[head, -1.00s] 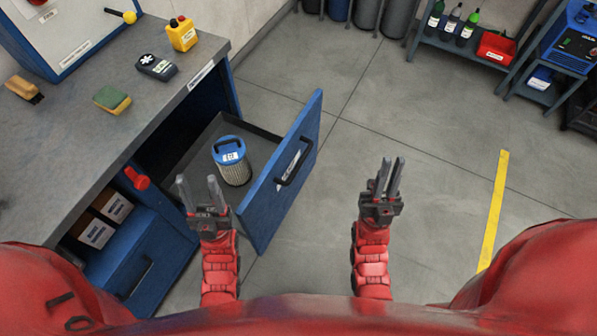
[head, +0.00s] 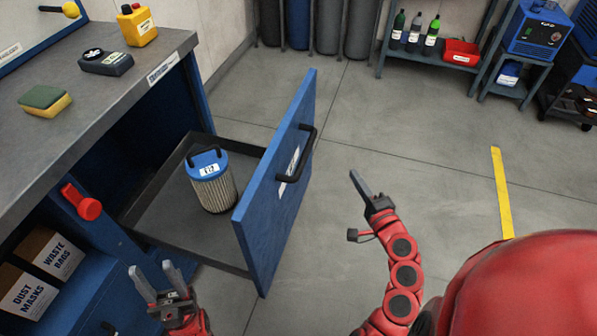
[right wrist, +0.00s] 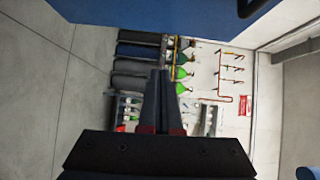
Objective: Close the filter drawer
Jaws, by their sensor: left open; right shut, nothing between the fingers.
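The filter drawer (head: 160,235) is pulled out from the blue bench. Its blue front panel (head: 262,232) carries a black bar handle (head: 300,155) and a white label. A pleated filter cartridge (head: 214,193) with a blue cap stands upright inside. My right gripper (head: 356,178) is shut and empty, to the right of the drawer front and apart from it in the head view. In the right wrist view, its fingers (right wrist: 165,75) are together, with the blue panel (right wrist: 150,15) across the top. My left gripper (head: 153,270) is open and empty, at the lower left near the drawer's near side.
The grey worktop (head: 80,130) holds a sponge (head: 44,101), a dark meter (head: 106,62) and a yellow box (head: 137,25). Boxes (head: 55,255) sit on a lower shelf. Floor right of the drawer is clear.

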